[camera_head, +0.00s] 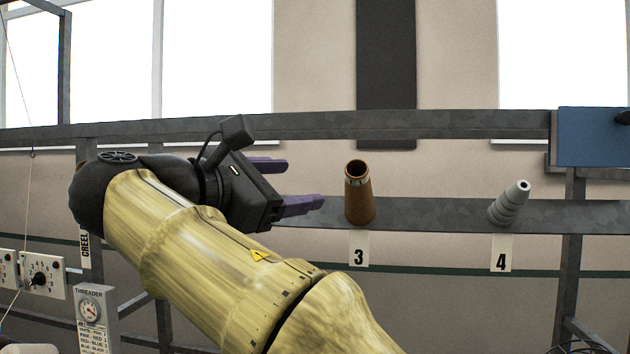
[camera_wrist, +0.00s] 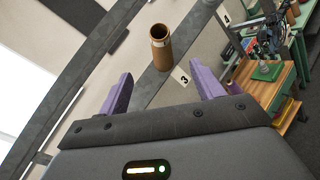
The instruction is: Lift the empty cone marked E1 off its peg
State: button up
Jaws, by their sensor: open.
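A brown, hollow, open-topped cone (camera_head: 358,205) stands upright on the grey lower rail above the label 3. It has a pale band near its top; no E1 mark is legible, and its peg is hidden. The cone also shows in the wrist view (camera_wrist: 161,50), ahead of the fingers and roughly between them. My gripper (camera_head: 304,184) has purple fingers that are open and empty. In the head view it is just left of the cone, apart from it. It also shows in the wrist view (camera_wrist: 162,73).
A grey stepped piece (camera_head: 510,203) leans on the lower rail (camera_head: 435,216) above the label 4 (camera_head: 502,254). An upper rail (camera_head: 440,127) runs above the cone. A blue box (camera_head: 590,137) is at the right. A threader panel (camera_head: 93,315) is at lower left.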

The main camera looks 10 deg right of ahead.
aim_at(362, 168)
jog(key=p+x, duration=0.4)
jog(key=x, duration=1.2)
jog(key=shift+r+p, duration=0.1)
jog(key=shift+p, duration=0.25)
jog(key=shift+w+d, duration=0.4)
jog(key=shift+d, duration=0.1)
jog(key=c, duration=1.2)
jog(key=shift+s+a, duration=0.1)
jog(key=shift+s, duration=0.05)
jog(key=shift+s+r+p, duration=0.2)
jog(key=shift+s+p, duration=0.05)
jog(key=shift+p, duration=0.1)
jog(key=shift+s+a+r, duration=0.1)
jog(key=shift+r, duration=0.05)
